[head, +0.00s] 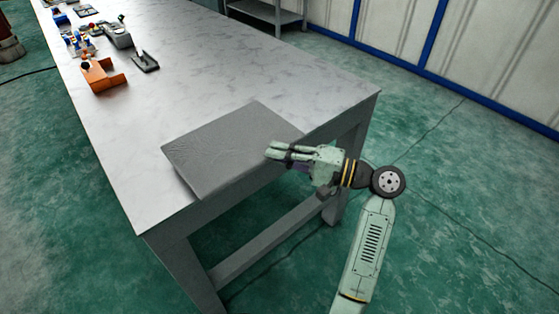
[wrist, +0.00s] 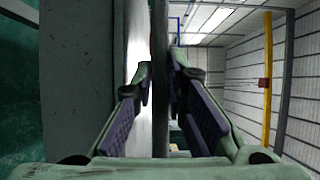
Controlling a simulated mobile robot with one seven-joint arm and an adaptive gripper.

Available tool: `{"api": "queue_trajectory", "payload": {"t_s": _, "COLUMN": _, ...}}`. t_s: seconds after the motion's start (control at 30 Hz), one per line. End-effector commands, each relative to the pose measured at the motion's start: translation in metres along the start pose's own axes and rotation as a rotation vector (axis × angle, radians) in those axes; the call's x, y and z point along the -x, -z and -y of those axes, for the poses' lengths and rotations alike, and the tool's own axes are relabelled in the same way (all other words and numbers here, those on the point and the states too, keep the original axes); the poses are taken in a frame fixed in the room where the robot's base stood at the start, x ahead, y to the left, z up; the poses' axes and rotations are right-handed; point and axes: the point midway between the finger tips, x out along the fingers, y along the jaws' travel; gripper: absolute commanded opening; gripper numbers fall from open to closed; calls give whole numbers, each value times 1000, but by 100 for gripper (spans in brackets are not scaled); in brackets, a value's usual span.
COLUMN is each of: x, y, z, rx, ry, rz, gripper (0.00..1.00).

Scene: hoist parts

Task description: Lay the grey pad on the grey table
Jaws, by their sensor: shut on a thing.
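The grey pad (head: 228,143) is a flat dark-grey square over the near end of the grey table (head: 305,85). My gripper (head: 272,152) is at the pad's right corner and is shut on its edge. In the wrist view the pad shows edge-on as a thin dark strip (wrist: 160,80) between my two fingers (wrist: 160,85). The tabletop is the pale band beside it. Whether the pad touches the tabletop or is slightly above it, I cannot tell.
An orange part (head: 102,76), a small dark bracket (head: 146,61) and several other parts stand at the table's far left end. The middle of the tabletop is clear. A grey shelf (head: 265,12) stands behind the table, near a white wall with blue posts.

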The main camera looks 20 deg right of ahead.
Motion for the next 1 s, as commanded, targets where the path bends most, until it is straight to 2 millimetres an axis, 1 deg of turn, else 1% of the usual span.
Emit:
{"api": "queue_trajectory", "payload": {"t_s": 0.1, "x": 1, "y": 0, "z": -16, "rx": -5, "ry": 2, "rz": -3, "gripper": 0}}
{"api": "queue_trajectory", "payload": {"t_s": 0.2, "x": 1, "y": 0, "z": -26, "rx": -4, "ry": 2, "rz": -2, "gripper": 0}}
{"api": "queue_trajectory", "payload": {"t_s": 0.6, "x": 1, "y": -1, "z": -33, "rx": -1, "ry": 2, "rz": 0, "gripper": 0}}
{"api": "queue_trajectory", "payload": {"t_s": 0.63, "x": 1, "y": -1, "z": -33, "rx": -1, "ry": 0, "rz": 0, "gripper": 14}}
{"api": "queue_trajectory", "payload": {"t_s": 0.9, "x": 1, "y": -1, "z": -32, "rx": -1, "ry": 0, "rz": 0, "gripper": 32}}
{"api": "queue_trajectory", "payload": {"t_s": 1.0, "x": 1, "y": -1, "z": -32, "rx": -1, "ry": 0, "rz": 0, "gripper": 33}}
